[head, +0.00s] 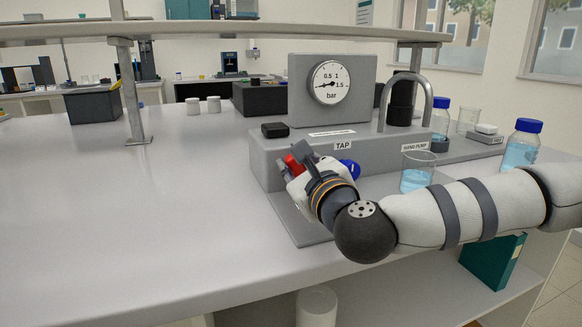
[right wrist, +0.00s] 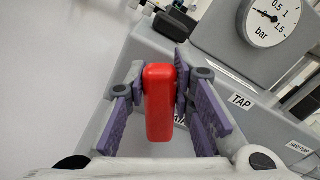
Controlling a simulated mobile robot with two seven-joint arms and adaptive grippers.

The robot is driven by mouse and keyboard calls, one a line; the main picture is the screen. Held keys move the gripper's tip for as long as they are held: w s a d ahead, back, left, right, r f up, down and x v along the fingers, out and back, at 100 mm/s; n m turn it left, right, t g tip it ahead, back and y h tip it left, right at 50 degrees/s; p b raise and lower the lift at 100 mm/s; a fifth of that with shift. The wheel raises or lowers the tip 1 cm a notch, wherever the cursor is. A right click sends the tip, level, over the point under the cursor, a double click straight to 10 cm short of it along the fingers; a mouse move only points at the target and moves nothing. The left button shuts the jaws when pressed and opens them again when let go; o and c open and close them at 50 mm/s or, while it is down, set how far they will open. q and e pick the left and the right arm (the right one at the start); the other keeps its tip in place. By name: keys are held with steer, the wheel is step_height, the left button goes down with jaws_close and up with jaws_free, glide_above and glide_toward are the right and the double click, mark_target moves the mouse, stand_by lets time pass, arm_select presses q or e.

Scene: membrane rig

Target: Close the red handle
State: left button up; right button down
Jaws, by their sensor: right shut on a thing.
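The handle's joint with the rig is hidden. My left gripper is not in view.
A pressure gauge (head: 330,83) stands on the rig. A blue round part (head: 349,168) and a beaker of blue liquid (head: 416,172) are close to my right wrist. Blue-capped bottles (head: 521,147) stand at right. The bench's left side (head: 120,210) is clear; a shelf (head: 200,32) hangs above.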

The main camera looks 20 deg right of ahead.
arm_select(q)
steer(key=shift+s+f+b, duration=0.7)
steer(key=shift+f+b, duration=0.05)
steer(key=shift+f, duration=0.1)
arm_select(e)
steer(key=m, duration=0.2)
steer(key=d+m, duration=0.1)
steer(key=m, duration=0.2)
steer(key=shift+d+r, duration=0.1)
steer(key=shift+d, duration=0.05)
steer(key=shift+m, duration=0.4)
steer(key=c, duration=1.4)
jaws_free()
steer(key=shift+o, duration=0.2)
steer(key=shift+s, duration=0.1)
steer(key=s, duration=0.7)
steer(key=shift+s+d, duration=0.15)
